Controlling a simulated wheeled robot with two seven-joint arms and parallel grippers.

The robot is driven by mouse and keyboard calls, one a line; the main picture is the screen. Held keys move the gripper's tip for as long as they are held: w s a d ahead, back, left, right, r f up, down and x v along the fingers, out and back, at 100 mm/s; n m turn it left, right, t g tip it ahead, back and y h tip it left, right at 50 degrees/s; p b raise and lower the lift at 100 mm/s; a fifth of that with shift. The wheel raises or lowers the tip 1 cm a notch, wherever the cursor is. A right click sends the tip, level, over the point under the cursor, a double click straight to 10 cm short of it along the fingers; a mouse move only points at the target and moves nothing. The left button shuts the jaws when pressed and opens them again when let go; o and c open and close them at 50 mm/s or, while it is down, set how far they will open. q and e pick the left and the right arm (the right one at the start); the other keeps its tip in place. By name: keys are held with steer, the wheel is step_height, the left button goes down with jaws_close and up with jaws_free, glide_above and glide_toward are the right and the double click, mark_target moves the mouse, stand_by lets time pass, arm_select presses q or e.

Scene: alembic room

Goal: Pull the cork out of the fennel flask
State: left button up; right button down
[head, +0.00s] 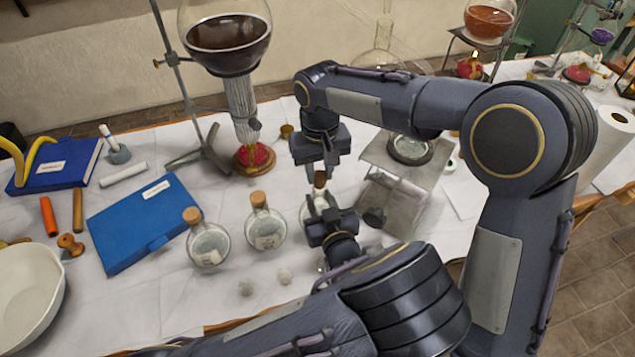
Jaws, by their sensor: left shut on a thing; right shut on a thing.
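A small glass flask (309,210) stands on the white-covered table. My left gripper (330,222) is shut around its body from the near side and hides much of it, so its label cannot be read. A brown cork (320,179) is at the top of this flask. My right gripper (320,172) comes down from above and is shut on the cork. Whether the cork is still seated in the neck cannot be told. Two similar corked flasks stand to the left, one nearer the middle (265,230) and one further left (207,243); their labels are too small to read.
A metal stand (400,190) is close on the right. A large flask of dark liquid (228,40) hangs over a red burner (254,158) behind. A blue folder (140,222) and a white bowl (28,290) lie left.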

steer(key=shift+r, duration=1.25)
arm_select(q)
steer(key=o, duration=1)
steer(key=shift+s, duration=0.1)
